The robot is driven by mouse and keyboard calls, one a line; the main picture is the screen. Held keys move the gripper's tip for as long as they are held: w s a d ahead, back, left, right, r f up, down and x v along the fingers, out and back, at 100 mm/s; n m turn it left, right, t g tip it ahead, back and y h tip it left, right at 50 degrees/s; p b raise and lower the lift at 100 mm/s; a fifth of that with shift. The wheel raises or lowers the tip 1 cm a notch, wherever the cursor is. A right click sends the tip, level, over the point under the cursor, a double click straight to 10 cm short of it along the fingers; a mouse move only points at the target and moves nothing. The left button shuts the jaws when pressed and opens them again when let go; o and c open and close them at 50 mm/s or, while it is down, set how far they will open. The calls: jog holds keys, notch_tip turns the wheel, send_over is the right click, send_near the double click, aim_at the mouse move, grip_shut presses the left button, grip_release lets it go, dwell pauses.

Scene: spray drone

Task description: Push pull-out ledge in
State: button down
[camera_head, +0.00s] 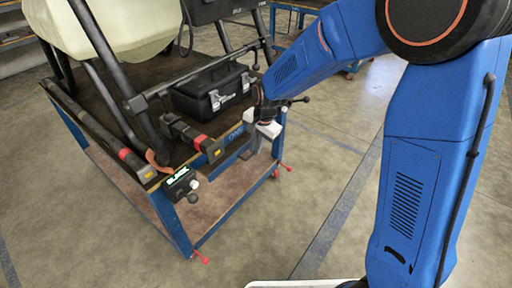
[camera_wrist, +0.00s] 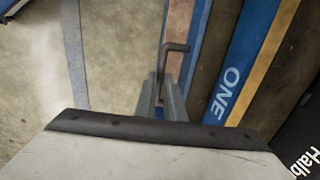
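The workbench (camera_head: 165,212) has a blue frame and a dark top. A grey-blue strip (camera_head: 232,158) shows low at its front side; I cannot tell for sure whether this is the pull-out ledge. My gripper (camera_head: 254,150) is at the bench's front right corner, pointing down beside the blue edge. In the wrist view my gripper (camera_wrist: 160,100) shows narrow grey fingers beyond its pale housing. A thin bent grey rod (camera_wrist: 175,47) shows by the fingers, beside the blue rail marked "ONE" (camera_wrist: 245,60). Whether the fingers touch or hold the rod is unclear.
A black toolbox (camera_head: 213,92) sits on the bench top. The drone's dark legs (camera_head: 110,75) and pale tank (camera_head: 105,25) stand over it. A small box with a lit green label (camera_head: 180,183) is at the near corner. Concrete floor (camera_head: 325,140) is open to the right.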

aim_at(246, 144)
jog(key=shift+w+a+r, duration=0.1)
jog(key=shift+w+a, duration=1.3)
jog(key=shift+a, duration=0.3)
jog(key=c, duration=1.8)
grip_release()
jog(key=shift+a, duration=0.1)
jog(key=shift+c, duration=0.2)
notch_tip(246, 144, up, 17)
jog(key=s+d, duration=0.2)
jog(key=shift+d, duration=0.4)
